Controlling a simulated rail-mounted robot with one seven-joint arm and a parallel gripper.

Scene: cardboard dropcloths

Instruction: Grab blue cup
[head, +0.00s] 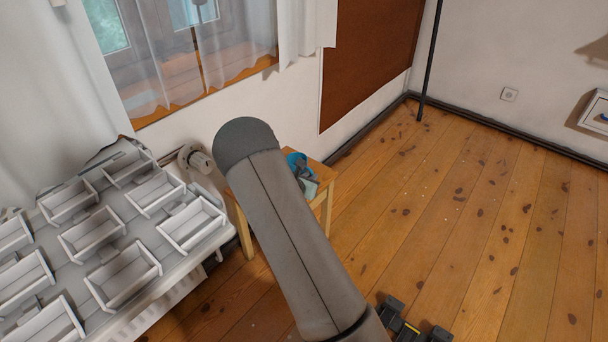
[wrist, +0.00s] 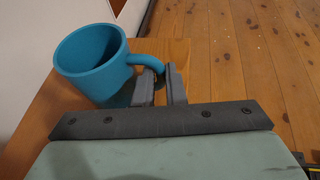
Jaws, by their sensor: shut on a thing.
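The blue cup (wrist: 88,62) stands tilted a little in the wrist view, over the corner of a small wooden table (wrist: 62,103), with its handle toward the right. My gripper (wrist: 158,79) is shut on the cup's handle, with the two fingers on either side of it. In the head view the cup (head: 294,158) shows as a small blue patch, partly hidden behind my arm. Whether the cup's base touches the table top is hidden.
A white rack with several open trays (head: 122,272) stands left of the wooden table. A window with curtains and a white wall are behind it. Wooden floor (head: 470,230) lies open to the right.

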